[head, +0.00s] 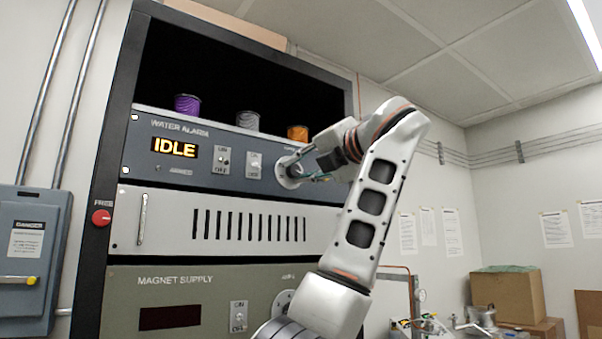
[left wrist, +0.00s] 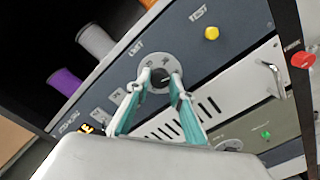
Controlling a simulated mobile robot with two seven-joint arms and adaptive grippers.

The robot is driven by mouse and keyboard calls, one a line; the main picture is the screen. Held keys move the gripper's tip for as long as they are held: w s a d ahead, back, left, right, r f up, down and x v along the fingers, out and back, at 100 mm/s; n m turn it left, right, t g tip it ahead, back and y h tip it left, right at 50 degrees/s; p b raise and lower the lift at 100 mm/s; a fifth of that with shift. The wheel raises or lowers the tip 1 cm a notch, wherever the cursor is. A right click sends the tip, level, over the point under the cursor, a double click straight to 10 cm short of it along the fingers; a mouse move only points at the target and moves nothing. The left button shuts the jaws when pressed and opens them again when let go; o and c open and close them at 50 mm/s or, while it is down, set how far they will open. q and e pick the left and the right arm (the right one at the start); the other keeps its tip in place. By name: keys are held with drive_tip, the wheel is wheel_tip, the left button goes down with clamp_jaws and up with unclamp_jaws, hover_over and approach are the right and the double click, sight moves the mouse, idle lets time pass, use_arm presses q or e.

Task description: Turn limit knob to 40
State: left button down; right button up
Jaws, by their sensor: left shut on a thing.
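The limit knob (left wrist: 159,77) is a dark round knob on a pale dial (left wrist: 161,62) in the left wrist view, with a "LIMIT" label beside it. My left gripper (left wrist: 160,84) has one pale fingertip on each side of the knob and is shut on it. In the head view the dial (head: 286,173) is at the right end of the WATER ALARM panel (head: 200,145). There my left gripper (head: 309,165) reaches it from the right and hides the knob. The dial marks are too small to read. My right gripper is not in view.
The WATER ALARM display (head: 174,147) reads IDLE. Beside it are two switches. A yellow button (left wrist: 211,33) and a red button (left wrist: 303,60) show in the left wrist view. Purple (head: 187,104), grey (head: 248,120) and orange (head: 298,132) spools stand above the panel. The MAGNET SUPPLY panel (head: 165,290) is lower down.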

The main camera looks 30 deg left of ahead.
use_arm(q)
drive_tip(key=shift+m+b, duration=0.5)
drive_tip(key=shift+m, duration=0.5)
drive_tip(key=shift+r, duration=0.1)
drive_tip(key=c, duration=1.9)
unclamp_jaws()
drive_tip(key=shift+o, duration=0.6)
